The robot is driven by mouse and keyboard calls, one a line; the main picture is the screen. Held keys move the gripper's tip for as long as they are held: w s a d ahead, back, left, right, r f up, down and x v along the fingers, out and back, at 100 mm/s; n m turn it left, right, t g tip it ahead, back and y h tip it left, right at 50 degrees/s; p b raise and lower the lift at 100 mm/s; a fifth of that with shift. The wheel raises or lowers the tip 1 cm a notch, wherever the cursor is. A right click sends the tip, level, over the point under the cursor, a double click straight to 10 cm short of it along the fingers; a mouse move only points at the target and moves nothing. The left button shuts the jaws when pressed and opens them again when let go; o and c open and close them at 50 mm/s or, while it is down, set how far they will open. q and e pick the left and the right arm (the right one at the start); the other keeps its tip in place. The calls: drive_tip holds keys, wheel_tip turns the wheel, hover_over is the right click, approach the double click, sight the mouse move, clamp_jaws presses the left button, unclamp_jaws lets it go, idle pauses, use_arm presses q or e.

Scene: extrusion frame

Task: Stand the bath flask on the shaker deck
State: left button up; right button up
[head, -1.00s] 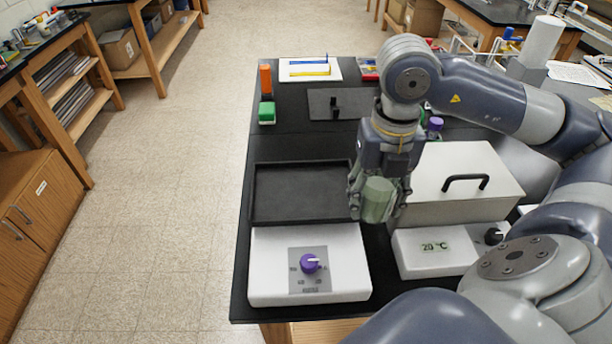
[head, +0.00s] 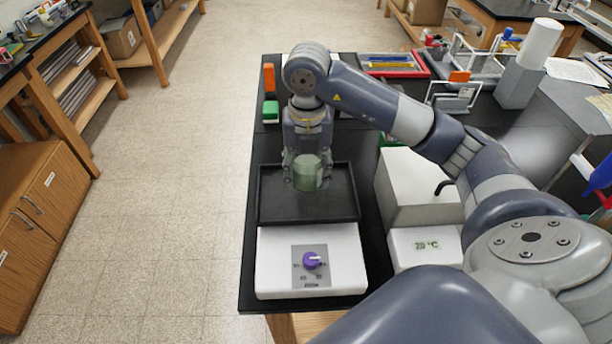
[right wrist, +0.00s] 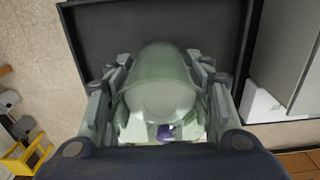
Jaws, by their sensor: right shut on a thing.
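The bath flask (head: 308,175) is a pale green, see-through vessel. My right gripper (head: 307,180) is shut on it, with a finger on each side. In the head view the flask is over the black shaker deck (head: 340,208); whether its base touches the deck I cannot tell. In the right wrist view the flask (right wrist: 160,90) fills the space between the fingers of the gripper (right wrist: 160,100), with the dark deck (right wrist: 165,22) beyond. The white shaker body (head: 345,265) has a purple knob (head: 314,260). My left gripper is not in view.
The white water bath (head: 412,180) with a black handle stands right of the deck, its display reading 20 °C. A green block (head: 270,111) and an orange one (head: 268,77) stand at the back left. Racks and a red-edged tray (head: 394,65) are at the back.

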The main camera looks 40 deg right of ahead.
sight(306, 183)
drive_tip(key=shift+w+f, duration=0.1)
drive_tip(key=shift+f, duration=0.2)
drive_tip(key=shift+f+p, duration=0.7)
drive_tip(key=shift+f, duration=0.75)
drive_tip(key=shift+f, duration=0.2)
drive_tip(key=o, duration=1.1)
drive_tip(key=shift+r, duration=0.15)
